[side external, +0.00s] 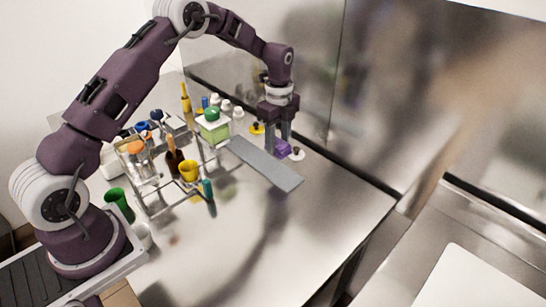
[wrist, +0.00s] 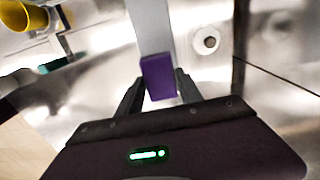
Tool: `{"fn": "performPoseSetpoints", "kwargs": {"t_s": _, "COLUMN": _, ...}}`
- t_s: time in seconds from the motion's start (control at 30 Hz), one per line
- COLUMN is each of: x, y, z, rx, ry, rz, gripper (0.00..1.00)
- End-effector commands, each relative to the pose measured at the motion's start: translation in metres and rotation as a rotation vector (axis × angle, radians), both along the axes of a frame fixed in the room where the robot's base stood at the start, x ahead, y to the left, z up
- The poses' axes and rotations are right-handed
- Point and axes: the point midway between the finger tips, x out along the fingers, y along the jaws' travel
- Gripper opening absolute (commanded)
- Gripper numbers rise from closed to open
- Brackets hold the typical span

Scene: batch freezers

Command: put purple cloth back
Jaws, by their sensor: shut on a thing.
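The purple cloth (side external: 282,147) is a small folded block between the fingers of my gripper (side external: 285,142). In the wrist view the purple cloth (wrist: 158,77) stands up between the two dark fingertips of my gripper (wrist: 160,92), which are shut on it. In the side view the cloth is over or just beyond the far edge of a flat grey strip. I cannot tell whether it touches the surface below.
The grey strip (side external: 265,163) lies on the shiny metal counter (side external: 330,205). A small white-rimmed round item (side external: 297,154) is right of my gripper. A wire rack (side external: 160,205) with bottles stands left, near a yellow cup (side external: 188,171) and green-lidded container (side external: 212,128). The front right counter is clear.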

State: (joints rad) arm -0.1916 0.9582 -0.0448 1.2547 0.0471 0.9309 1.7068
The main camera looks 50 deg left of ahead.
Motion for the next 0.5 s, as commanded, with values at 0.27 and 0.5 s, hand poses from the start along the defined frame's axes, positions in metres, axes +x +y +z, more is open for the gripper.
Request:
{"fn": "performPoseSetpoints", "kwargs": {"t_s": 0.27, "x": -0.001, "y": -0.039, "z": -0.001, "rx": -0.001, "ry": 0.003, "rz": -0.002, "gripper": 0.1}}
{"fn": "performPoseSetpoints", "kwargs": {"t_s": 0.5, "x": 0.0, "y": -0.039, "z": -0.045, "rx": -0.002, "ry": 0.001, "rz": -0.001, "gripper": 0.1}}
